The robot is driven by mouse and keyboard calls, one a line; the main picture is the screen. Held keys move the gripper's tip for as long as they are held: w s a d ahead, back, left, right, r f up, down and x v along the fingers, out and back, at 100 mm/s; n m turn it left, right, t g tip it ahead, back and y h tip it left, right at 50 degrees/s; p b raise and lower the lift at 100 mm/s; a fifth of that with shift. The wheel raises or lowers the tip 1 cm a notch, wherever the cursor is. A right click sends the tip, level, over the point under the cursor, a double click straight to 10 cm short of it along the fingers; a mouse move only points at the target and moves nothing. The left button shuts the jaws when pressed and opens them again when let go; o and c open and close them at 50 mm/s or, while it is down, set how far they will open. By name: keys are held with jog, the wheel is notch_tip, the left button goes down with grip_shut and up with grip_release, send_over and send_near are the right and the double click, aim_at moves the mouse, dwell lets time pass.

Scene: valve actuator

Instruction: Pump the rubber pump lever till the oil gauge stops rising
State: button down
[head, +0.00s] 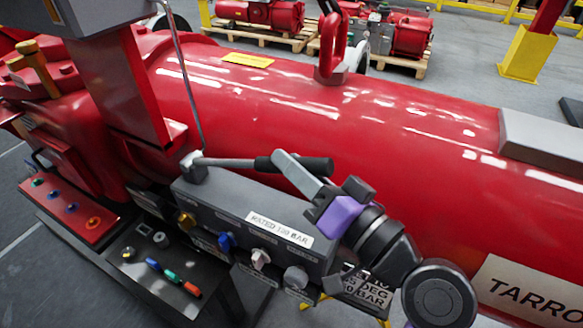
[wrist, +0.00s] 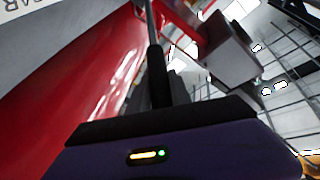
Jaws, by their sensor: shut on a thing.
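The pump lever has a metal rod (head: 228,162) and a black rubber grip (head: 318,166). It lies nearly level in the head view, above a grey pump block (head: 215,195), and pivots at the block's left end. My gripper (head: 288,163) is shut on the rubber grip, coming from the lower right. In the wrist view the black grip (wrist: 158,78) runs upward from the dark edge of my gripper, with the rod beyond it. The fingers' contact is partly hidden. I cannot make out an oil gauge in either view.
A large red cylinder (head: 400,130) lies right behind the lever. The block's front carries several knobs, including a blue one (head: 227,241). A thin pipe (head: 183,80) rises by the lever's pivot. A red upright (head: 120,90) stands at left.

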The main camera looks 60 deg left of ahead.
jog(key=shift+m+y, duration=0.4)
jog(key=shift+y, duration=0.4)
jog(key=shift+w+d+f+b, duration=0.15)
jog(key=shift+f+b, duration=0.55)
jog(key=shift+b, duration=0.4)
jog(key=shift+w+d+f+b, duration=0.1)
jog(key=shift+d+f+b, duration=0.1)
jog(key=shift+f+b, duration=0.75)
jog(key=shift+w+d+f+b, duration=0.15)
jog(key=shift+f+b, duration=0.3)
jog(key=shift+b, duration=0.85)
jog(key=c, duration=1.2)
grip_release()
jog(key=shift+b+v, duration=0.7)
jog(key=shift+v, duration=3.2)
